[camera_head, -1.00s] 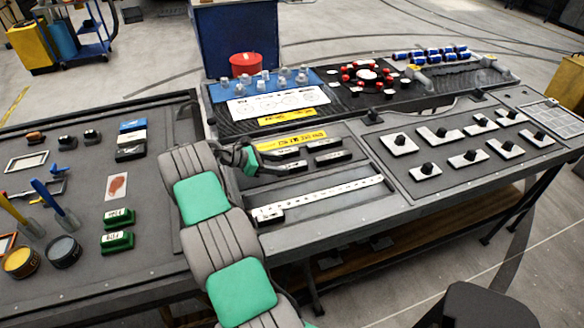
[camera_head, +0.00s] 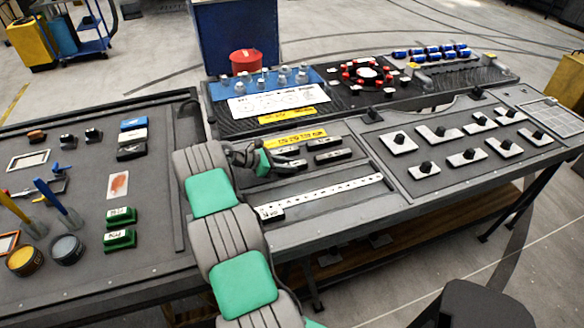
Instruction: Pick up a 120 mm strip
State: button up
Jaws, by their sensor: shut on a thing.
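Several short dark strips with pale labels lie in a tray section behind the long white ruler; one strip (camera_head: 327,143) is at the back right and another (camera_head: 333,156) is in front of it. My gripper (camera_head: 270,160) is at the left end of these strips, low over the tray. It is shut on a strip (camera_head: 289,164) at the left of the group, whose far end shows beyond the fingers. The arm and the gripper body hide the fingertips and the near end of that strip. I cannot tell whether the strip is clear of the tray.
The white ruler (camera_head: 335,194) lies just in front of the strips. A yellow label (camera_head: 295,139) is behind them. White plates with black knobs (camera_head: 399,141) stand to the right. Green boxes (camera_head: 120,239) and tools are on the left bench.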

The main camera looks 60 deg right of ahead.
grip_shut()
